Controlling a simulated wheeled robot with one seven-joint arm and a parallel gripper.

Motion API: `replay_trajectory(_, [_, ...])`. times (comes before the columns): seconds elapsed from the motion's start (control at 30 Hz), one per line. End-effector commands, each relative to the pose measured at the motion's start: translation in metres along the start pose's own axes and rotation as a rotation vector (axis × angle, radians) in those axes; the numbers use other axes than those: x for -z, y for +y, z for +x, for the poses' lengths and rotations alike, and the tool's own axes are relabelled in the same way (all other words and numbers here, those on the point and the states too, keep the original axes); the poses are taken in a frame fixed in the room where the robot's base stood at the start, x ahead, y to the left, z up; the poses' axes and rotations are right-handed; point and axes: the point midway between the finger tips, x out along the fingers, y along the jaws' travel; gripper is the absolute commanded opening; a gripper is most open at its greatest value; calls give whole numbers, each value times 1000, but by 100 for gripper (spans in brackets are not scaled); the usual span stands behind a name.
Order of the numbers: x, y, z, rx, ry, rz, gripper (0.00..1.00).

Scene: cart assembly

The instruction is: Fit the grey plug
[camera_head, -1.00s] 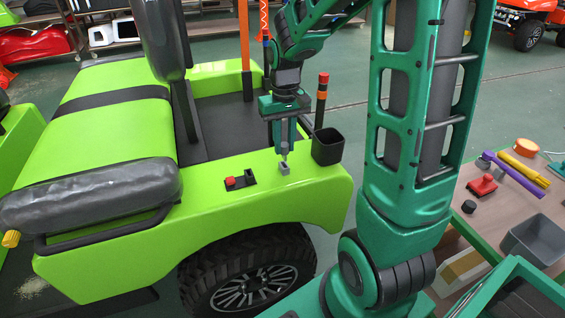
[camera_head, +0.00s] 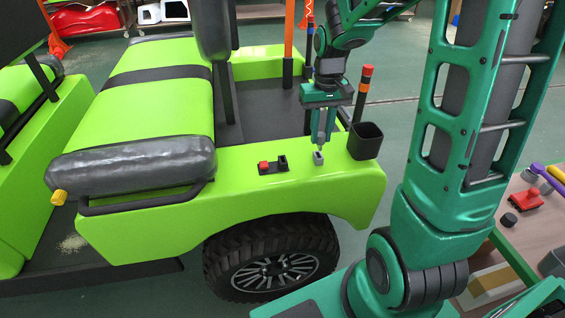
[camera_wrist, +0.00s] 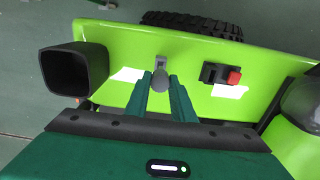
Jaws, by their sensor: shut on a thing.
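The grey plug (camera_head: 318,158) is a small light-grey block at the tips of my gripper (camera_head: 321,142), above the green side panel of the cart. I cannot tell if the plug touches the panel. A black base (camera_head: 282,163) on the panel, left of the plug, carries a red block (camera_head: 263,167) and an empty-looking slot. In the wrist view, the base (camera_wrist: 209,72) and red block (camera_wrist: 233,77) are right of the plug.
A black open cup (camera_head: 365,141) stands close right of my gripper, with an orange-banded black post (camera_head: 362,95) behind it. The grey seat roll (camera_head: 130,163) lies left of the base. A bench (camera_head: 530,230) with loose parts stands at the right.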

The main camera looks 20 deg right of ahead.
Motion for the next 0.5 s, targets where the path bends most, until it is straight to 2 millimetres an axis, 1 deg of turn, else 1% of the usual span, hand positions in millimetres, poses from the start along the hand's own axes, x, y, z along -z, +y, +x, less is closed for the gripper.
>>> replay_trajectory(0.23, [0, 0, 0, 0, 0, 0, 0])
replay_trajectory(0.3, [1, -4, -1, 0, 1, -1, 0])
replay_trajectory(0.37, [2, -12, -4, 0, 2, -2, 0])
replay_trajectory(0.47, [4, -36, -10, 0, 1, -6, 0])
replay_trajectory(0.5, [5, -47, -13, 0, 1, -7, 0])
